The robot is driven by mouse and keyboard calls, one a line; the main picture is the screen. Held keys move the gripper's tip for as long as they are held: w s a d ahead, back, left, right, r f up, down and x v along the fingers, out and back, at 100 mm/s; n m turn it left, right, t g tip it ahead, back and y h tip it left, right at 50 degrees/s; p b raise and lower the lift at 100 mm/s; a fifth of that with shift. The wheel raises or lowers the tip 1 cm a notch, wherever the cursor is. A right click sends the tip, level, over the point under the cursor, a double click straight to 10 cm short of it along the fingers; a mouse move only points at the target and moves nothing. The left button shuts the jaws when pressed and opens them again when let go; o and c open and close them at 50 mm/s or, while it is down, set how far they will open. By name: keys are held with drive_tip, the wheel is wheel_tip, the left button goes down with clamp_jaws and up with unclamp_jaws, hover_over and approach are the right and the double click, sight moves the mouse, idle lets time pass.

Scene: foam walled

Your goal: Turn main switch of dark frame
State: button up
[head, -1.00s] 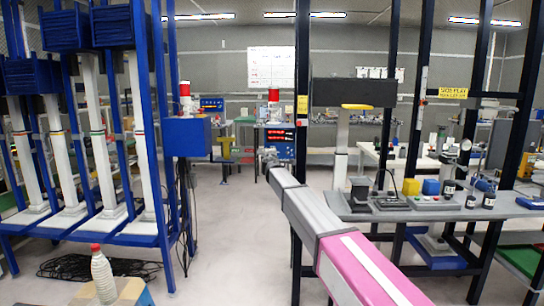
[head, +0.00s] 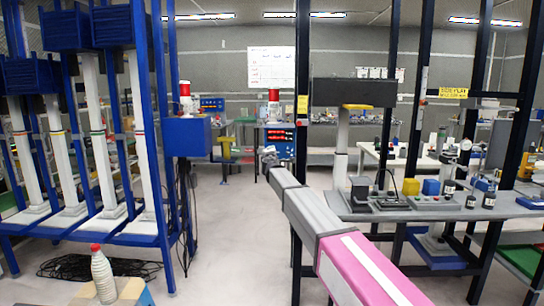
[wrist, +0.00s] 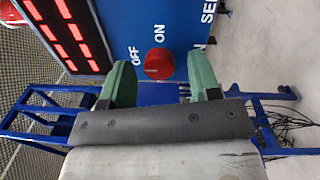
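A round red knob (wrist: 158,66) sits on a blue panel (wrist: 105,22) in the wrist view, beside white "OFF" and "ON" lettering. My gripper (wrist: 160,63) is open, its two green fingers on either side of the knob in the picture. I cannot tell whether they touch it. In the head view my gripper (head: 268,158) is small, in front of the blue panel (head: 280,148) with its red display. The knob cannot be made out there. The dark frame (head: 302,90) has black posts at centre and right.
A blue frame (head: 160,110) holding white columns stands at the left. A grey bench (head: 440,206) with several small devices is at the right. A white bottle (head: 103,277) stands at the lower left. Cables (head: 75,266) lie on the floor. The middle floor (head: 235,225) is clear.

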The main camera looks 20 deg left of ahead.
drive_tip(key=shift+s, duration=0.1)
drive_tip(key=v, duration=1)
drive_tip(key=shift+s, duration=0.3)
drive_tip(key=shift+d, duration=0.1)
